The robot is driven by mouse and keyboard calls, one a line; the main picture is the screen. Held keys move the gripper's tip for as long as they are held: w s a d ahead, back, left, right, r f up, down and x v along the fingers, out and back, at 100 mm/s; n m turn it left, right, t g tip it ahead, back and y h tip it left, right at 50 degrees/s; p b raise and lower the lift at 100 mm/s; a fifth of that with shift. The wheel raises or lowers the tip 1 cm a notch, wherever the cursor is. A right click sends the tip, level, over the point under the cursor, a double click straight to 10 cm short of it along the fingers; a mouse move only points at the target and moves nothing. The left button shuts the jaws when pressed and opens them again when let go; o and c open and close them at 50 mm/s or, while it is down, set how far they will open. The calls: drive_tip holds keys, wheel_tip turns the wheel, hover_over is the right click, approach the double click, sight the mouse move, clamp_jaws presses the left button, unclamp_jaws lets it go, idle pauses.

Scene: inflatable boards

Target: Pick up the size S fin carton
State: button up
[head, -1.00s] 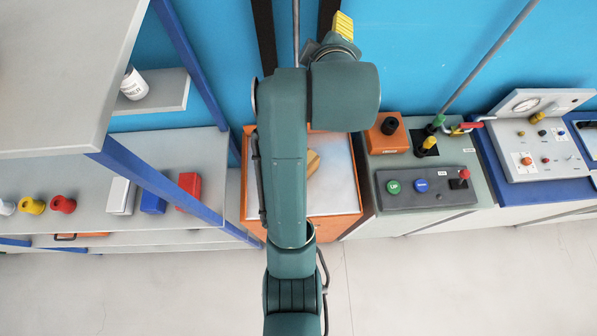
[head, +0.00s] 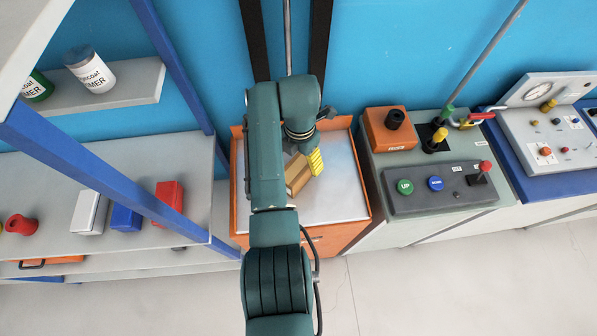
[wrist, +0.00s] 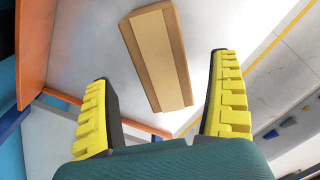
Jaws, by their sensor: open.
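A brown cardboard carton (wrist: 157,55) with a paler top panel lies on the light grey top of an orange cabinet (head: 345,190). No size mark on it is readable. In the head view the carton (head: 297,174) is partly hidden behind my arm and gripper. My gripper (wrist: 160,110), with yellow ridged fingers, is open and empty. In the wrist view the carton lies ahead of and between the fingertips, apart from them. In the head view one yellow finger (head: 315,161) shows just right of the carton.
Left is a grey shelf with blue posts (head: 165,65), holding white (head: 90,211), blue (head: 126,217) and red (head: 168,198) boxes and primer cans (head: 90,70). Right is a control bench with a button panel (head: 440,188) and an orange box with a black knob (head: 388,130).

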sight(298, 171)
drive_tip(key=f, duration=0.6)
drive_tip(key=shift+s+a+f, duration=0.15)
drive_tip(key=shift+s, duration=0.2)
drive_tip(key=shift+f, duration=0.35)
drive_tip(key=shift+w, duration=0.1)
drive_tip(key=c, duration=1.3)
